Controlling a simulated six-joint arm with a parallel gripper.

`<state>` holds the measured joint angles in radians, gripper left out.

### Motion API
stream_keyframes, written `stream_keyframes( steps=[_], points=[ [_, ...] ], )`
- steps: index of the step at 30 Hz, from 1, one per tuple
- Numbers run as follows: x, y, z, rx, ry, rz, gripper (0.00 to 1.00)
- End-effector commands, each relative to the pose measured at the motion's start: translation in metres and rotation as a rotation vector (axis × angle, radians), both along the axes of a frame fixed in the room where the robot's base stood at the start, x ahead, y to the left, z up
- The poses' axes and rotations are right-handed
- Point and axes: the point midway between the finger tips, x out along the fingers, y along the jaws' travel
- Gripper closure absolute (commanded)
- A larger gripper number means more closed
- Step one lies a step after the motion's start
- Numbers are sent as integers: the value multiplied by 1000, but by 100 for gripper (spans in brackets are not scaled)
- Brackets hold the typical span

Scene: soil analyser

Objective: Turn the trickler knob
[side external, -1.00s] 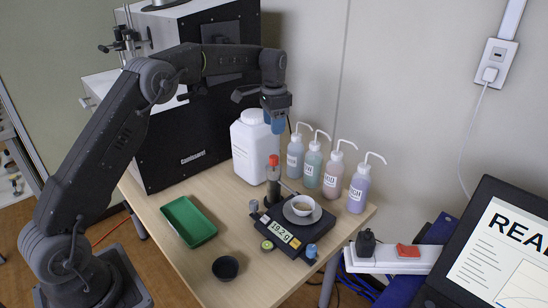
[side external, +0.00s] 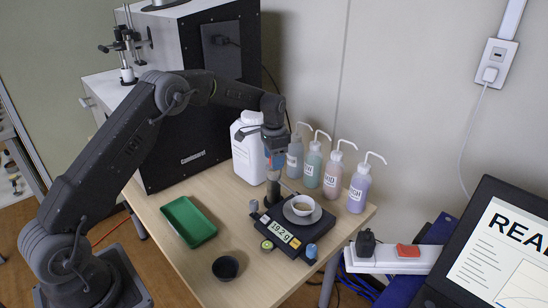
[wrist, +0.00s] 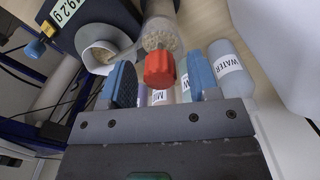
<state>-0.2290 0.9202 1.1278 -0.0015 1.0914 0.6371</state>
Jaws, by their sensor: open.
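In the wrist view the red knob (wrist: 159,69) lies between the blue fingers, with a gap on each side. My gripper (side external: 274,158) points down over the trickler top and is open, its fingers at about knob height. The fingers hide most of the knob in the side view. The balance (side external: 283,234) reads 19.2 g and has a small cup (side external: 303,205) on its pan. The wrist view also shows the tube (wrist: 160,32) with grainy tan contents.
Several wash bottles (side external: 332,175) stand in a row right of the trickler. A large white jug (side external: 246,160) stands close behind it. A green tray (side external: 188,222) and a dark bowl (side external: 225,267) lie at the front left, with bare table between.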

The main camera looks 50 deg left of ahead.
Motion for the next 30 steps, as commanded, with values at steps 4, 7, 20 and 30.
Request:
stream_keyframes(
  steps=[4,7,20,30],
  points=[
    [0,0,0,0,0,0,54],
    [0,0,0,0,0,0,64],
    [0,0,0,0,0,3,94],
    [0,0,1,1,2,116,94]
  ],
)
